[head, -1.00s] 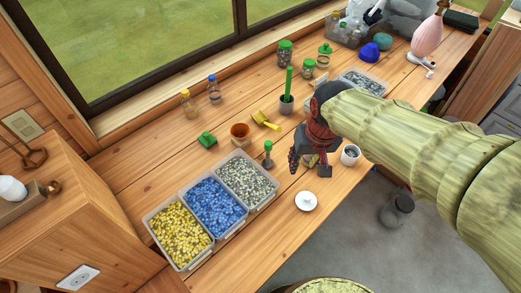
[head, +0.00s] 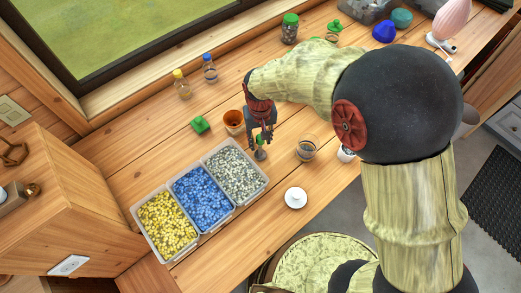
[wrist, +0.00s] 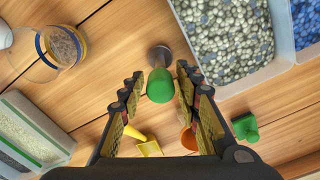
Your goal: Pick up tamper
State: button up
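The tamper (head: 260,154) has a green handle and a grey disc base. It stands upright on the wooden bench, just right of the bin of grey pebbles. In the wrist view its rounded green handle (wrist: 160,86) shows between the fingertips, with the grey base (wrist: 160,54) beyond. My gripper (head: 261,135) is open and points down over the tamper. In the wrist view the two fingers of my gripper (wrist: 159,88) lie on either side of the handle, with gaps visible. I cannot tell whether the fingertips are below the handle's top.
Bins of grey (head: 235,172), blue (head: 202,198) and yellow pebbles (head: 167,223) stand close left. An orange pot (head: 233,122) is behind the gripper. A glass jar (head: 307,149) and white lid (head: 295,198) lie right. A yellow scoop (wrist: 147,146) and green block (wrist: 245,127) are nearby.

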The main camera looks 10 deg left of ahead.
aim_at(260, 147)
jog(key=f, duration=0.2)
jog(key=f+b, duration=0.1)
jog(key=f, duration=0.1)
jog(key=shift+s+f, duration=0.1)
jog(key=shift+s, duration=0.15)
jog(key=shift+f, duration=0.45)
jog(key=c, duration=0.8)
jog(key=shift+r, duration=0.1)
grip_shut()
